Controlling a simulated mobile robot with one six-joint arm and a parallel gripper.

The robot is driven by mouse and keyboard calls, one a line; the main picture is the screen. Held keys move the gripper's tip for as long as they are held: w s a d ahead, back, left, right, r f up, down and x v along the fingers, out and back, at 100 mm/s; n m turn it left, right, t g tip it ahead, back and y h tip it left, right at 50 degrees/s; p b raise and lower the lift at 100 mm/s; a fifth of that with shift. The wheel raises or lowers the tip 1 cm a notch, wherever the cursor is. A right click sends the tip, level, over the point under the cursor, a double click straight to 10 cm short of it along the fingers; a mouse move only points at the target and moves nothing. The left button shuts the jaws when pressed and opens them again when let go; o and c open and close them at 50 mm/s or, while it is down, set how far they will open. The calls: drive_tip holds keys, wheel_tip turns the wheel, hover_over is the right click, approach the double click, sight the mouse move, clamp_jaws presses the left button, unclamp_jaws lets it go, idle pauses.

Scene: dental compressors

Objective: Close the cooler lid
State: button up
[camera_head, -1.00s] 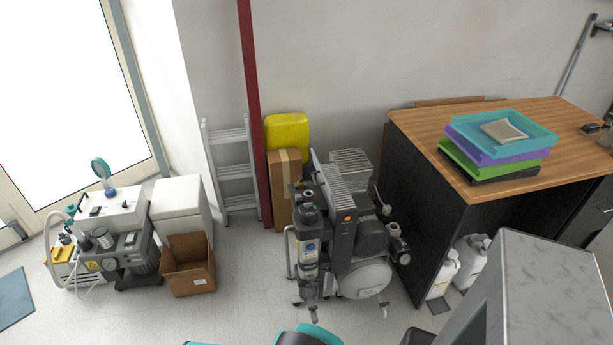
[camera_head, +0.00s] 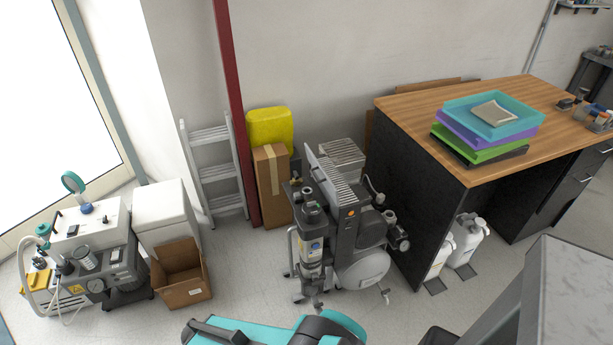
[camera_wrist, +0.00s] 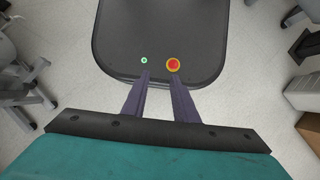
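I cannot make out an open cooler lid in these views. A white box (camera_head: 165,212) on the floor at the left of the head view may be the cooler. Its top looks flat and closed, and its lower front is partly hidden by a cardboard box. My gripper (camera_wrist: 160,75) shows in the wrist view with two dark fingers apart and nothing between them. It is far from the white box and points over a dark rounded surface with a green light and a red button. My gripper is not visible in the head view.
An open cardboard box (camera_head: 181,275) stands in front of the white box. Grey pump equipment (camera_head: 95,265) is at the left. A compressor (camera_head: 345,225) stands mid-floor, beside a wooden-topped desk (camera_head: 400,105) with stacked trays (camera_head: 490,125). A ladder (camera_head: 215,170) leans on the wall.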

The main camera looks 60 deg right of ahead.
drive_tip(key=shift+d, duration=0.15)
drive_tip(key=w+d+r+m+h+b, duration=0.1)
drive_tip(key=w+d+r+h, duration=0.3)
drive_tip(key=d, duration=0.5)
drive_tip(key=w+d+r+h+b, duration=0.1)
drive_tip(key=w+d+r, duration=0.2)
drive_tip(key=w+d, duration=0.55)
drive_tip(key=w+d+r+m+h+b, duration=0.1)
drive_tip(key=w+d+r+h, duration=0.2)
drive_tip(key=d, duration=0.8)
drive_tip(key=w+d+r+m+g+h+b, duration=0.1)
drive_tip(key=w+d+r+m+g+h, duration=0.1)
drive_tip(key=d+r, duration=0.8)
drive_tip(key=w+d+r+m+g+h+b, duration=0.1)
drive_tip(key=w+d+r+m+g+h, duration=0.2)
drive_tip(key=d+r, duration=0.6)
wheel_tip(320, 180, up, 6)
drive_tip(key=shift+w+d+f+m+h, duration=0.2)
drive_tip(key=shift+d+m+h, duration=0.2)
drive_tip(key=shift+h, duration=0.2)
drive_tip(key=shift+s+d, duration=0.1)
drive_tip(key=shift+s, duration=0.05)
drive_tip(key=p+x, duration=0.3)
drive_tip(key=x, duration=1)
drive_tip(key=shift+s+d, duration=0.15)
drive_tip(key=shift+d, duration=0.05)
drive_tip(key=shift+f, duration=0.1)
